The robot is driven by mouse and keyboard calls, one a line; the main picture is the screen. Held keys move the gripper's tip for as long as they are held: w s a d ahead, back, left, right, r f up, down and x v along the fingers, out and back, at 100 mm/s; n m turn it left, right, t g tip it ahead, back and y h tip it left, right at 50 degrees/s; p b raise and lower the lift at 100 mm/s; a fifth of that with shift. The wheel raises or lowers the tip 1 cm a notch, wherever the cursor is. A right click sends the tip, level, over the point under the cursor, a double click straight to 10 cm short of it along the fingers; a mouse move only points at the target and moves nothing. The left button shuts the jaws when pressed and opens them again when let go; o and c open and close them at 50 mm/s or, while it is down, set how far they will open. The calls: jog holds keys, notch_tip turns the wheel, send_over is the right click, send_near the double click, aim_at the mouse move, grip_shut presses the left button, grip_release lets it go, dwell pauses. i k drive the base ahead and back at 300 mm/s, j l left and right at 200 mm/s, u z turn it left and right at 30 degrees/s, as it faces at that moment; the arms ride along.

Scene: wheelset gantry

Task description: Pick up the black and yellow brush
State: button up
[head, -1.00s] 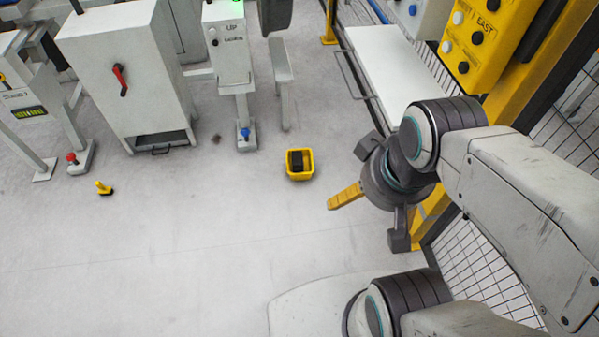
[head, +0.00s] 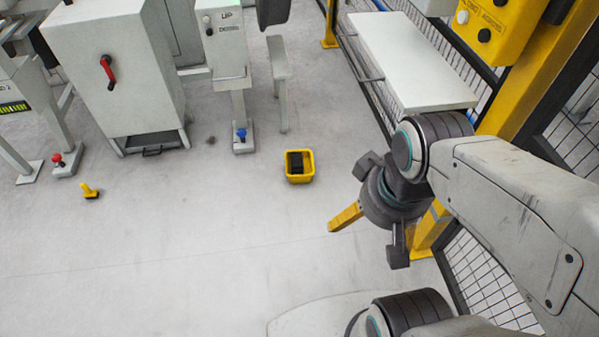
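A yellow bar (head: 345,217) sticks out from my gripper to the lower left. I cannot tell whether this bar is a finger or something held.
A yellow bin (head: 300,178) with dark contents stands on the floor near the centre. A grey cabinet (head: 105,60) and a pedestal box (head: 222,45) stand behind. A white bench (head: 410,60) and mesh fence are at the right. The floor at the left front is clear.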

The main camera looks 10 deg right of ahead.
aim_at(89, 193)
jog(key=u, duration=1.55)
